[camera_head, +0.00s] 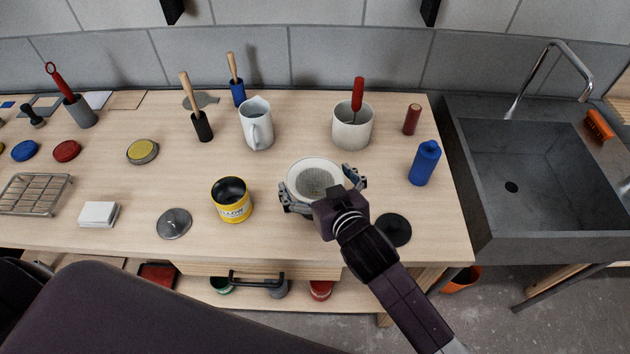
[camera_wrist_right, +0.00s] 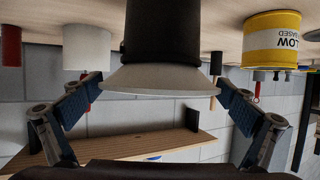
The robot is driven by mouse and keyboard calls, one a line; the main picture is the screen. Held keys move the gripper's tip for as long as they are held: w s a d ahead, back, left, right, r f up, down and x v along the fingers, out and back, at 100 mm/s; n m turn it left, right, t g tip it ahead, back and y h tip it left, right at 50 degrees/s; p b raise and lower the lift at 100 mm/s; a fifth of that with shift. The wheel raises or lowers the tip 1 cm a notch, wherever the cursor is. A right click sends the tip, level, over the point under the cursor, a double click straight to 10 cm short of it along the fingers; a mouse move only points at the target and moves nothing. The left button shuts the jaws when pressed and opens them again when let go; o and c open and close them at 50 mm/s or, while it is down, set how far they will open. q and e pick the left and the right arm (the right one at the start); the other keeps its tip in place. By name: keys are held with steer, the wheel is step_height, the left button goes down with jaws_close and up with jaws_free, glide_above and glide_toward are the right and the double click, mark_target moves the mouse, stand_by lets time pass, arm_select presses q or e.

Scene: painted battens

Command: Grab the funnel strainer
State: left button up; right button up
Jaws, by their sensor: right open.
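The funnel strainer (camera_head: 318,178) is a white round funnel with a mesh bottom, right of the table's middle. In the right wrist view, which looks upside down, the white cone (camera_wrist_right: 158,79) sits on a dark can (camera_wrist_right: 162,30). My right gripper (camera_head: 322,184) is open, one finger on each side of the strainer. My left gripper is not in view.
A yellow-labelled tin (camera_head: 231,205) stands just left, and a black disc (camera_head: 394,230) lies to the right. Behind are a white pot (camera_head: 352,128) with a red-handled tool and a white jug (camera_head: 256,126). A blue bottle (camera_head: 424,163) stands right, before the sink (camera_head: 545,165).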

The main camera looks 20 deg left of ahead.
steer(key=shift+c, duration=0.6)
steer(key=c, duration=0.9)
steer(key=shift+r, duration=0.1)
